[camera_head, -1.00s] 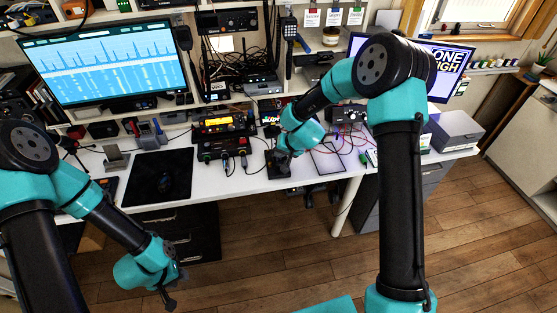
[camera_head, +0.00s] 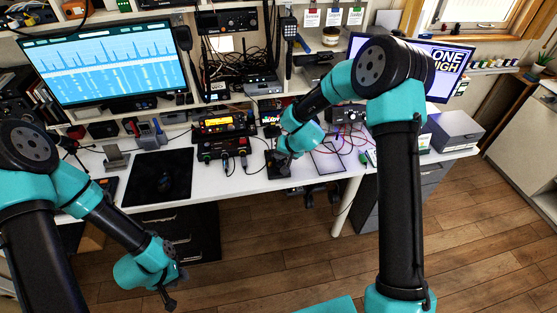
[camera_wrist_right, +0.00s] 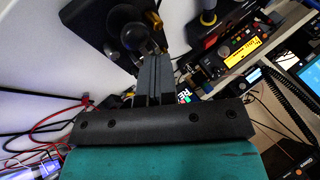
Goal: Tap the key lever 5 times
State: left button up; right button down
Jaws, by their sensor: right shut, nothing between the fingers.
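The key is a small dark device on a black base (camera_head: 277,171) near the front edge of the white desk. In the right wrist view, its round black knob (camera_wrist_right: 133,36) and a brass part show on the dark base (camera_wrist_right: 100,28). My right gripper (camera_head: 279,158) is over the key; in the wrist view its shut, empty fingers (camera_wrist_right: 152,62) reach close to the knob. I cannot tell whether they touch it. My left gripper (camera_head: 170,300) hangs low in front of the desk, away from the key; its finger gap is too small to judge.
A monitor (camera_head: 105,65) is at the back left. Red and black wires (camera_head: 350,138) lie to the right. The floor in front is clear.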

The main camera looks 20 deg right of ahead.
dwell(0.5)
jog(key=shift+w+r, duration=0.15)
jog(key=shift+r, duration=0.65)
jog(key=shift+r, duration=0.1)
jog(key=shift+w+r, duration=0.2)
jog(key=shift+r, duration=0.6)
jog(key=shift+w+r, duration=0.15)
jog(key=shift+r, duration=0.6)
jog(key=shift+w+r, duration=0.2)
jog(key=shift+r, duration=0.6)
dwell(0.7)
jog(key=r, duration=0.3)
jog(key=shift+w+d+r, duration=0.1)
jog(key=shift+w+r, duration=0.25)
jog(key=shift+s+f, duration=0.3)
jog(key=shift+f, duration=1.15)
jog(key=shift+s+f, duration=0.35)
jog(key=shift+f, duration=1.05)
jog(key=shift+s+f, duration=0.3)
jog(key=shift+f, duration=1.15)
